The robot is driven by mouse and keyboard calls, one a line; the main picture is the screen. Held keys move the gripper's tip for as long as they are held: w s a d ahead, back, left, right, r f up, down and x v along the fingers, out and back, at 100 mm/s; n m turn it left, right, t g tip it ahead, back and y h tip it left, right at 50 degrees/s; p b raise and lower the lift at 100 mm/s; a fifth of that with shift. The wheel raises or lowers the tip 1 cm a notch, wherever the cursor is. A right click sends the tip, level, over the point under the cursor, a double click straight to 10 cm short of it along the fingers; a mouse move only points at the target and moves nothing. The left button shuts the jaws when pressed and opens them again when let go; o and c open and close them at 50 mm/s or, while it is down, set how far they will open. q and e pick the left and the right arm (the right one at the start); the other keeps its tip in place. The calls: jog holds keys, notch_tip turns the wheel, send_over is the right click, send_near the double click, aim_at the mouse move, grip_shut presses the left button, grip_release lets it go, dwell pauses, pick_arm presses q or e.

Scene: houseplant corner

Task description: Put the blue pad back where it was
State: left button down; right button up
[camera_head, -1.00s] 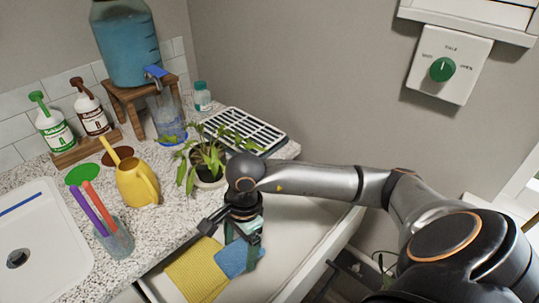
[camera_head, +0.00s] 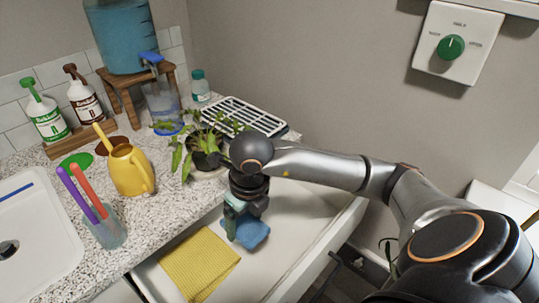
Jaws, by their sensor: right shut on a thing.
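The blue pad (camera_head: 253,234) is in the open white drawer (camera_head: 292,236), just right of a yellow cloth (camera_head: 200,265). My right gripper (camera_head: 231,222) points down over the drawer and is shut on the blue pad, at its upper left part. The jaws and wrist hide part of the pad. I cannot tell whether the pad touches the drawer floor. My left gripper is out of view.
A potted plant (camera_head: 204,160) stands on the speckled counter close behind my right wrist. The drawer's right side is clear.

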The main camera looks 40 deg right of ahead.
jog(key=w+d+f, duration=0.2)
jog(key=d+f, duration=0.1)
jog(key=d, duration=0.4)
send_over(268, 221)
jog(key=s, duration=0.1)
jog(key=f, duration=0.3)
jog(key=a+f, duration=0.1)
jog(key=f, duration=0.1)
jog(key=shift+d+f, duration=0.3)
jog(key=shift+d, duration=0.05)
jog(key=shift+w+d+f, duration=0.1)
jog(key=shift+f, duration=0.8)
jog(key=shift+w+d+f, duration=0.1)
jog(key=shift+f, duration=0.8)
jog(key=shift+f, duration=0.1)
jog(key=o, duration=1.1)
jog(key=r, duration=0.4)
jog(key=s+r, duration=0.1)
jog(key=r, duration=0.3)
jog(key=s+r, duration=0.1)
jog(key=r, duration=0.3)
